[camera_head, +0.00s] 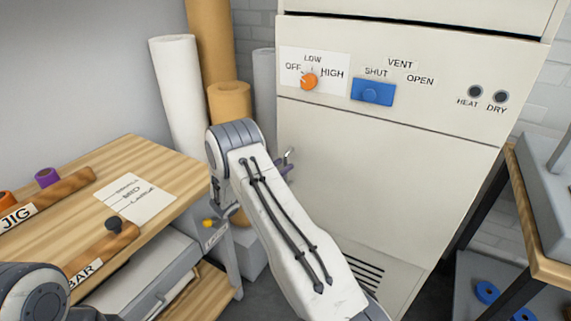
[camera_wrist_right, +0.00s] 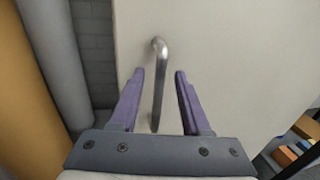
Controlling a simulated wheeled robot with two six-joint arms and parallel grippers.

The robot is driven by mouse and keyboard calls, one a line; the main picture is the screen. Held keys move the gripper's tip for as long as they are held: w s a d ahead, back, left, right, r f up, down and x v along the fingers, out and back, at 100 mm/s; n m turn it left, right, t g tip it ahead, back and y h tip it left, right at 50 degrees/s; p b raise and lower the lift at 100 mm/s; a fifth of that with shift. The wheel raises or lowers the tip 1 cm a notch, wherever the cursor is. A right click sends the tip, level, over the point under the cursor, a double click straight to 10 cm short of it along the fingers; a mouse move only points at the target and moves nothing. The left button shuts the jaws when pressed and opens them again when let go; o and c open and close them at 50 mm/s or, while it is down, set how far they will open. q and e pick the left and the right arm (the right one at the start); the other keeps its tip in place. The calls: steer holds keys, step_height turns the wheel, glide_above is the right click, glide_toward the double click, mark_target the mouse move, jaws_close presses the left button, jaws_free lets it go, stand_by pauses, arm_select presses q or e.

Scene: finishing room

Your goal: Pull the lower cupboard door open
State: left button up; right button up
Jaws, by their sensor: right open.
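The lower cupboard door (camera_head: 390,170) is a cream panel below the control strip, and it looks closed. It fills much of the right wrist view (camera_wrist_right: 235,60). Its handle is a bent metal bar (camera_wrist_right: 161,60), standing upright near the door's left edge; a small part of the handle (camera_head: 289,153) shows in the head view. My right gripper (camera_head: 284,168) is mostly hidden behind my forearm. In the right wrist view its purple fingers (camera_wrist_right: 159,74) are open, one on each side of the handle, with gaps visible. My left gripper is out of view.
A wooden bench (camera_head: 150,190) stands left, with a paper sheet (camera_head: 133,198) on it. White (camera_head: 180,95) and tan rolls (camera_head: 210,45) stand behind. A wooden-topped stand (camera_head: 545,235) is close on the right.

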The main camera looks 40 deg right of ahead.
steer(key=shift+w+d, duration=0.25)
steer(key=shift+d, duration=0.85)
jaws_close()
steer(key=shift+a, duration=0.1)
stand_by(0.6)
